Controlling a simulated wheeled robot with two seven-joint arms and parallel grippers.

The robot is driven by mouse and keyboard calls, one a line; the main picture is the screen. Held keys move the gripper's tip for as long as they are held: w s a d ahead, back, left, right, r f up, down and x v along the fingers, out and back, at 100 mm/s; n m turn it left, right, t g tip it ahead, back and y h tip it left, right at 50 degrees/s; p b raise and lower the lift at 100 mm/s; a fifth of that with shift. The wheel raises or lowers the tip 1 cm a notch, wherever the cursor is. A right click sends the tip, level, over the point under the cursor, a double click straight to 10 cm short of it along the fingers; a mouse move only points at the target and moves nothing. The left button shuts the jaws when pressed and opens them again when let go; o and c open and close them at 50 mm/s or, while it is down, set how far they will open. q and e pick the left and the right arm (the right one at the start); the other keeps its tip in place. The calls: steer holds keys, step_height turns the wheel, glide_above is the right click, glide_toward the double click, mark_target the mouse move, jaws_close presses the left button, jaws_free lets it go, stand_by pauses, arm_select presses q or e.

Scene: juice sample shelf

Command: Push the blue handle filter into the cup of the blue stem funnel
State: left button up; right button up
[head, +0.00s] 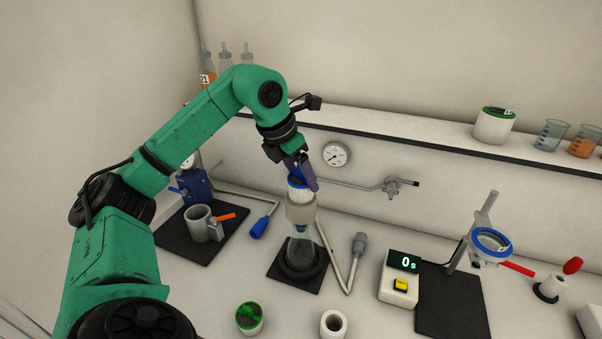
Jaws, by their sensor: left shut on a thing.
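My left gripper (300,165) is shut on a small white piece with a blue band (297,183), which looks like the blue handle filter. The gripper's fingers hide part of it. Directly below is a pale, translucent cup (300,206), seemingly the funnel's cup, on top of a clear glass vessel (300,250). The filter's lower end meets or overlaps the cup's rim; I cannot tell how far inside it is. The funnel's stem is not clearly seen. The vessel stands upright on a black mat (281,270). My right gripper is not in view.
Levers with blue (258,227) and grey (358,243) grips flank the vessel. A timer reading 0 s (399,282) and a blue-ringed stand (490,243) are right. White jars stand in front; a shelf runs behind.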

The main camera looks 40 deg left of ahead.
mark_target(297, 179)
arm_select(q)
steer(key=shift+s+f+b, duration=0.15)
steer(key=shift+f+b, duration=1.2)
steer(key=shift+f, duration=0.55)
steer(key=shift+d+r, duration=0.1)
steer(key=shift+r+p, duration=0.6)
steer(key=shift+p, duration=0.2)
steer(key=shift+r+p, duration=1.25)
steer(key=shift+f+b, duration=1.25)
steer(key=shift+f, duration=0.4)
steer(key=shift+f, duration=0.3)
